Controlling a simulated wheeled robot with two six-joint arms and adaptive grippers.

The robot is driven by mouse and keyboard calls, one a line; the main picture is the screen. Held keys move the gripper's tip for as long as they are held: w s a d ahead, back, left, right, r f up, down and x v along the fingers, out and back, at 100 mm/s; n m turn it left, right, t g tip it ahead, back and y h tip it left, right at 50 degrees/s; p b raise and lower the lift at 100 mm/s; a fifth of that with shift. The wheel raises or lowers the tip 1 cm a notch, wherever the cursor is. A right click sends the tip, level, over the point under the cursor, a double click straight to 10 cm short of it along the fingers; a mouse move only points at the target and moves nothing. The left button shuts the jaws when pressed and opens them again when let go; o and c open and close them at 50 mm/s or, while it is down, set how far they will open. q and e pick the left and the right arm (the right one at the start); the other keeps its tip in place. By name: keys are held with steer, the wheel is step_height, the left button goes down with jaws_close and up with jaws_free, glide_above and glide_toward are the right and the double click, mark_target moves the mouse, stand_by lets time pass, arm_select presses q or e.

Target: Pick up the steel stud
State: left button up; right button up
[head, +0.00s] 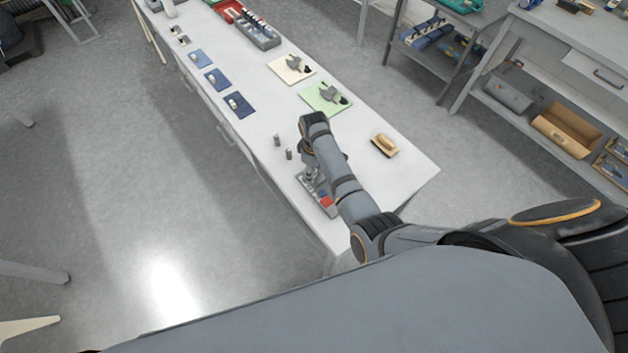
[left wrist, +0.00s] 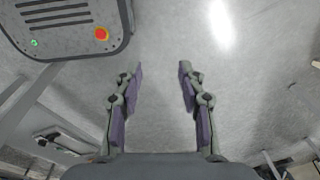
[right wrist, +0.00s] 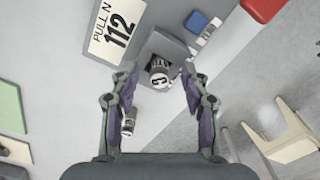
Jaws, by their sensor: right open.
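Two small grey metal cylinders stand on the white table near its left edge in the head view, the nearer one (head: 289,154) and the farther one (head: 277,140). They look like studs; I cannot tell which is the steel one. The other (right wrist: 128,124) is partly hidden by the left finger. My right gripper (right wrist: 159,65) is open and empty above the table. My left gripper (left wrist: 160,68) is open and empty over the floor.
A grey device (head: 331,209) with red and blue parts lies under my right arm; its plate (right wrist: 114,29) reads "PULL N 112". A green mat (head: 316,105), cream mat (head: 281,65) and wooden-backed brush-like block (head: 385,144) are farther along. The table's near right corner is clear.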

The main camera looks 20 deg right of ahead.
steer(key=shift+f, duration=0.15)
steer(key=shift+c, duration=0.2)
steer(key=c, duration=0.5)
jaws_close()
arm_select(q)
steer(key=shift+w, duration=0.8)
steer(key=shift+s, duration=0.1)
